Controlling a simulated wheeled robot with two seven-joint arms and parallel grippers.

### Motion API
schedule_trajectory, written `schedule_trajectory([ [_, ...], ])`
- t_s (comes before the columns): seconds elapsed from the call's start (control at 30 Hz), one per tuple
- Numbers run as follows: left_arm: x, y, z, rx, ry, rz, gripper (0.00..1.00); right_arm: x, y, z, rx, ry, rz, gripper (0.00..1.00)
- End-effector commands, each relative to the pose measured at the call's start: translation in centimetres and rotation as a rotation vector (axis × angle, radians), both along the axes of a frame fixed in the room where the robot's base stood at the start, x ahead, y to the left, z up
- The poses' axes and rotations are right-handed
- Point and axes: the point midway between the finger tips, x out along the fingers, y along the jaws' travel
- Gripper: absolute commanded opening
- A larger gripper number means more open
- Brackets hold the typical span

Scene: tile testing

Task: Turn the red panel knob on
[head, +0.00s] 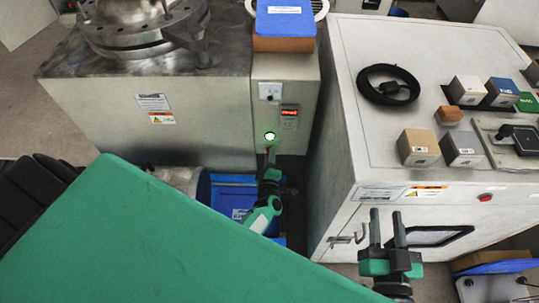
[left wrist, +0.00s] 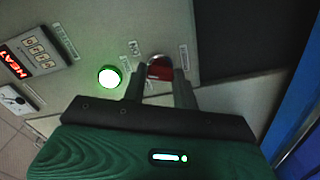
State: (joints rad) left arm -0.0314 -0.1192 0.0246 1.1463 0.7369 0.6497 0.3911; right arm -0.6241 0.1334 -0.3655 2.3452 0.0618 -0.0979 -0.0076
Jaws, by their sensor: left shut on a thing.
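The red panel knob (left wrist: 159,69) shows in the left wrist view on the pale front panel, beside a lit green button (left wrist: 110,77). My left gripper (left wrist: 159,82) has one finger on each side of the knob and is shut on it. In the head view my left gripper (head: 271,156) reaches up to the panel just below the lit green button (head: 269,136), and the knob is hidden there. My right gripper (head: 388,215) is open and empty in front of the right-hand cabinet.
A red HEAT display (head: 290,113) sits above the green button. A blue bin (head: 232,193) stands below the panel. The right-hand cabinet (head: 350,110) carries a coiled black cable (head: 388,84) and several sample blocks. A blue-topped box (head: 285,22) sits above the panel.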

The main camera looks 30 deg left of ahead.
Motion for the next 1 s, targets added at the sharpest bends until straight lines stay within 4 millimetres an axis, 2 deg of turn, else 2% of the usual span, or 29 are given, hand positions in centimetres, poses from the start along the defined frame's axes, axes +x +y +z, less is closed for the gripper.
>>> schedule_trajectory([
  [0.13,0.0,-0.2,0.0,0.052,0.028,-0.002,0.06,-0.8,0.5,-1.8,-0.022,0.096,0.02,0.36],
  [0.3,0.0,-0.2,-0.1,0.089,0.046,-0.003,0.06,-1.4,0.7,-2.9,-0.037,0.153,0.033,0.36],
  [0.8,0.0,-0.2,-0.1,0.103,0.053,-0.004,0.06,-1.6,0.8,-3.4,-0.041,0.174,0.037,0.36],
  [0.83,0.0,-0.2,-0.1,0.103,0.053,-0.004,0.35,-1.6,0.8,-3.4,-0.041,0.174,0.037,0.36],
  [0.9,0.0,-0.2,-0.1,0.102,0.052,-0.003,0.49,-1.6,0.8,-3.4,-0.041,0.174,0.037,0.36],
  [1.0,0.0,-0.1,-0.1,0.103,0.052,-0.002,0.51,-1.6,0.8,-3.4,-0.041,0.174,0.037,0.36],
])
